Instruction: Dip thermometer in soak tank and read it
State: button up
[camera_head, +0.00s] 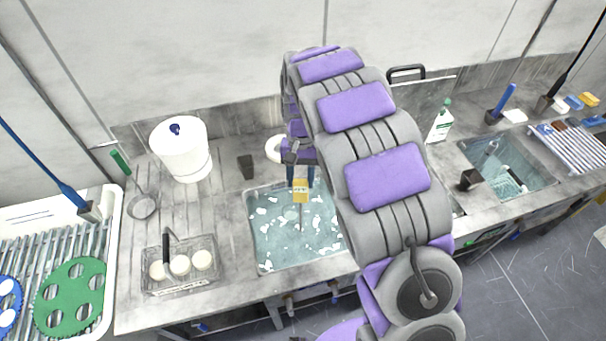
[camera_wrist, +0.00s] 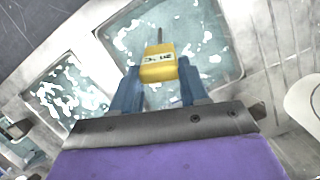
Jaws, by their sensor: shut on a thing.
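A yellow thermometer (camera_head: 300,188) with a small display and a thin metal probe is held by my gripper (camera_head: 301,178). In the wrist view my gripper's blue fingers (camera_wrist: 160,92) are shut on the sides of the yellow thermometer body (camera_wrist: 158,68). The display shows dark characters too small to read surely. The probe points down over the soak tank (camera_head: 262,262), a sunken basin of bluish water with white foam patches. The probe's tip seems to reach the water, but I cannot tell how deep. The tank also shows in the wrist view (camera_wrist: 207,72).
A wire basket with white round pieces (camera_head: 180,284) stands left of the tank. A white lidded pot (camera_head: 181,150) and a skimmer (camera_head: 142,206) are behind it. A second basin (camera_head: 530,178), a spray bottle (camera_head: 440,122) and a rack (camera_head: 580,150) are at right.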

notch_tip(320, 180, down, 13)
jog(key=b, duration=0.4)
jog(key=shift+d+f+b, duration=0.15)
jog(key=shift+d+b, duration=0.15)
jog(key=shift+d, duration=0.15)
jog(key=shift+a, duration=0.3)
jog(key=shift+d, duration=0.25)
jog(key=shift+a, duration=0.15)
dwell(0.4)
dwell(0.5)
jog(key=shift+r+p, duration=3)
jog(key=shift+r, duration=5)
